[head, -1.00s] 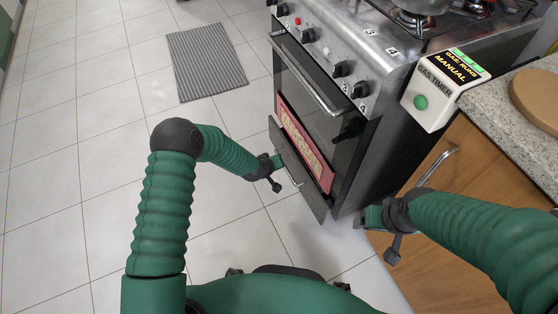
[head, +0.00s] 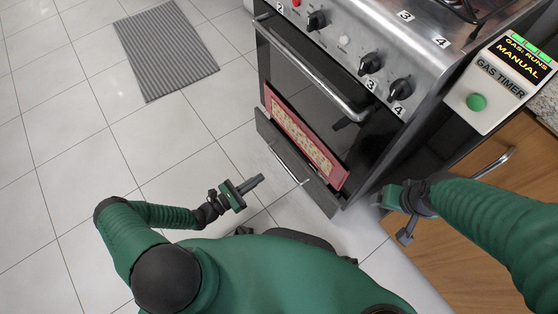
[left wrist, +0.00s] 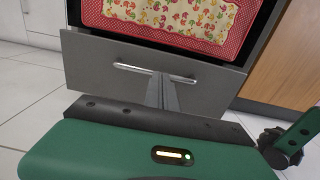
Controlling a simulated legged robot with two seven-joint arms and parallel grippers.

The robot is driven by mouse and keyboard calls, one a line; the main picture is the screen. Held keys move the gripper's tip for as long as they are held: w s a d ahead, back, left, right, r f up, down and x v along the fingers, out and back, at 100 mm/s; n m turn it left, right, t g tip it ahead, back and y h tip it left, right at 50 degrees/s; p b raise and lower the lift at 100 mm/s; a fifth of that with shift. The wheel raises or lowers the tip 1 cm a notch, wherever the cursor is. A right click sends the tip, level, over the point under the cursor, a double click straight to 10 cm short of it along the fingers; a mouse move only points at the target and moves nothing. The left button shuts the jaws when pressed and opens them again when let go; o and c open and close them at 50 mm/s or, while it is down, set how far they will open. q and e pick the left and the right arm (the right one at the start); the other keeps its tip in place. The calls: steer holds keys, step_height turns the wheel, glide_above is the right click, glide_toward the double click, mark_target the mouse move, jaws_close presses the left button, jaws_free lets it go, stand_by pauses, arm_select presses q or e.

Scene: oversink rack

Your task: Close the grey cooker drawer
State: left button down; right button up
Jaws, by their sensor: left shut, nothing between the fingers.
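The grey drawer (head: 302,172) is at the bottom of the cooker and stands out from the cooker body, its top edge apart from the oven front. Its bar handle (head: 284,163) also shows in the left wrist view (left wrist: 135,68). My left gripper (head: 258,180) is shut and empty, pointing at the drawer front, just left of the handle in the head view. In the left wrist view its fingers (left wrist: 162,90) overlap the handle's middle; contact cannot be told. My right gripper (head: 398,215) is right of the drawer by the wooden cabinet; its jaw state is unclear.
A red-bordered patterned cloth (head: 305,140) shows behind the drawer's top edge. The oven door handle (head: 315,75) juts out above. A gas timer box (head: 490,95) is at the right. The tiled floor left of the drawer is clear up to a grey mat (head: 165,48).

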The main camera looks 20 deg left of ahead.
arm_select(q)
steer(key=b+x, duration=0.6)
steer(key=x, duration=0.6)
steer(key=shift+d+f, duration=0.2)
steer(key=shift+d, duration=0.1)
steer(key=shift+w+d+r, duration=0.1)
steer(key=shift+w+d, duration=0.15)
steer(key=shift+w, duration=0.05)
steer(key=shift+w+r, duration=0.1)
arm_select(e)
steer(key=s+x, duration=0.1)
steer(key=x, duration=0.5)
steer(key=shift+s+d+f, duration=0.2)
steer(key=shift+d+f, duration=0.05)
steer(key=shift+f, duration=0.2)
steer(key=shift+a, duration=0.1)
arm_select(q)
steer(key=x, duration=0.4)
steer(key=shift+w+r, duration=0.1)
steer(key=shift+w, duration=0.1)
arm_select(e)
steer(key=shift+s+a+r, duration=0.15)
steer(key=shift+r, duration=0.15)
